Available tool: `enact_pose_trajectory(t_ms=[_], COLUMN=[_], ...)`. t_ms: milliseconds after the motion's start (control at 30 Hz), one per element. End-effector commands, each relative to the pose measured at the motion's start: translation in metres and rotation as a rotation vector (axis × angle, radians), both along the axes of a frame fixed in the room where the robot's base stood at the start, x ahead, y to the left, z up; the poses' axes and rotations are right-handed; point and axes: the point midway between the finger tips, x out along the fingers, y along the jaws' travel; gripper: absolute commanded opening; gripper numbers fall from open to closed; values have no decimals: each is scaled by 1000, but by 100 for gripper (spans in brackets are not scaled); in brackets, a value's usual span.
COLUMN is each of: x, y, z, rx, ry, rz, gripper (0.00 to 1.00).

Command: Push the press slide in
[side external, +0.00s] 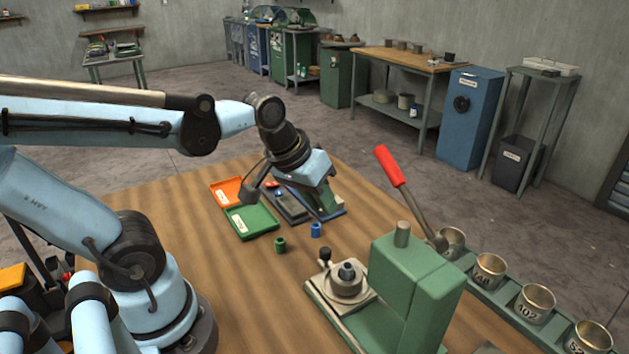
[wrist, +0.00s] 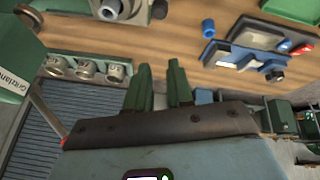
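The green press (side external: 415,290) stands at the front right of the table, with a red-handled lever (side external: 391,167) rising from it. Its slide (side external: 346,287), a pale metal round piece with a dark centre and a knobbed post (side external: 325,256), sits out to the left of the press body. In the wrist view the slide (wrist: 122,8) shows at the top edge, and the green press body (wrist: 18,55) at the left. My gripper (wrist: 160,72) is open and empty, its two green fingers apart. In the side view my gripper (side external: 325,200) is behind and left of the press, apart from the slide.
A green rack of numbered metal cups (side external: 489,271) runs along the right side. A blue cylinder (side external: 316,230) and a green cylinder (side external: 280,245) stand between my gripper and the press. An orange tray (side external: 228,190) and a green tray (side external: 250,221) lie left.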

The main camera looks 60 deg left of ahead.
Motion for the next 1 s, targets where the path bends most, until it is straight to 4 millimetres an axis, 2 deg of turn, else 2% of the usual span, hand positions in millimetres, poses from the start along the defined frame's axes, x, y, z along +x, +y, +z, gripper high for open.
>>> enact_pose_trajectory(t_ms=[33,133,500,700,867,1000], x=[5,12,33,36,36,37], y=[7,17,58,69,69,63], z=[0,-2,-18,-25,-31,-45], rx=[-57,-178,-520,-589,-598,-597], ry=[48,154,531,638,656,655], rz=[95,287,939,1104,1130,1128], gripper=[14,0,0,0,0,0])
